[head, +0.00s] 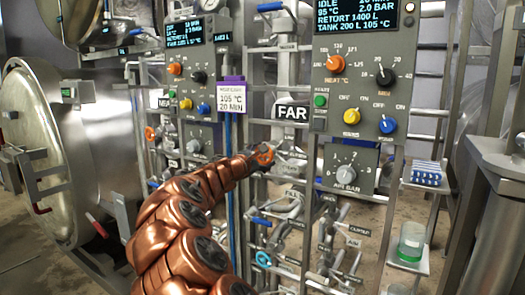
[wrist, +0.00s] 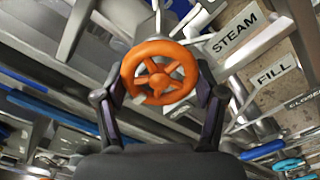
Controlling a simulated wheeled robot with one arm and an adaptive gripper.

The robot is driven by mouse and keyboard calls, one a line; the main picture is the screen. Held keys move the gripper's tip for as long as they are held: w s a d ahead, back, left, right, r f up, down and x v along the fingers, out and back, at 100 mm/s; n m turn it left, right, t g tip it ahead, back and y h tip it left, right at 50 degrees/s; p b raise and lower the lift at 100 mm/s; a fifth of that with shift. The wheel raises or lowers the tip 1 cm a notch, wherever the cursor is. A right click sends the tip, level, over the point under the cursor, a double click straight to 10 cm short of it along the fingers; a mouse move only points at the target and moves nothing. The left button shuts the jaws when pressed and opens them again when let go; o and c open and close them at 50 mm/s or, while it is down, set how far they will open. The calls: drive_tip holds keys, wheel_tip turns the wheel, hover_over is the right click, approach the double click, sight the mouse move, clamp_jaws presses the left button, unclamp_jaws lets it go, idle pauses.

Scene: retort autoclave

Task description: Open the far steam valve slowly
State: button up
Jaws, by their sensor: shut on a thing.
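An orange handwheel (head: 264,156) sits below the "FAR" label (head: 292,112) in the head view, at the end of my copper arm. In the wrist view the orange wheel (wrist: 160,72) is large, with spokes and a hub, and a "STEAM" label (wrist: 235,33) is beside it. My gripper (wrist: 163,92) has one dark finger on each side of the wheel and is shut on its rim. In the head view my gripper (head: 258,160) is small and partly hides the wheel.
A "FILL" label (wrist: 276,74) and a blue handwheel (wrist: 288,165) are close by on the right in the wrist view. Pipes crowd around the wheel. Another orange wheel (head: 150,133) is further left, near a large steel retort door (head: 45,140).

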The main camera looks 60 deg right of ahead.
drive_tip(key=shift+f+n, duration=0.1)
drive_tip(key=shift+n, duration=0.2)
idle(0.4)
drive_tip(key=o, duration=1.1)
drive_tip(key=shift+o, duration=0.2)
drive_tip(key=a, duration=1.2)
drive_tip(key=shift+s, duration=0.25)
